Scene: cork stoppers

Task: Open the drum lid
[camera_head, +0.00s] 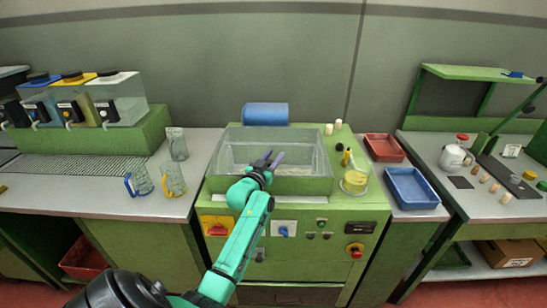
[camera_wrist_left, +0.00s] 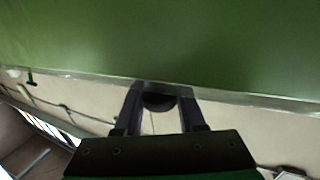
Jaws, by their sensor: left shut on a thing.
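The clear drum lid (camera_head: 228,150) is a see-through cover over the pale drum opening in the top of the green machine (camera_head: 225,205). How far it is raised I cannot tell. My left gripper (camera_head: 272,159) reaches in from below and stands in front of the cover's middle. In the left wrist view, its two fingers (camera_wrist_left: 160,98) are either side of a dark rounded knob (camera_wrist_left: 158,101), shut on it. The knob sits by the pale edge of a large green surface (camera_wrist_left: 160,40). My right gripper is not in view.
A blue cylinder (camera_head: 265,113) lies behind the cover. A yellow-filled flask (camera_head: 354,182) and cork stoppers (camera_head: 329,129) stand at its right. Red (camera_head: 384,147) and blue (camera_head: 411,188) trays lie further right. Glass jugs (camera_head: 139,181) stand on the left bench.

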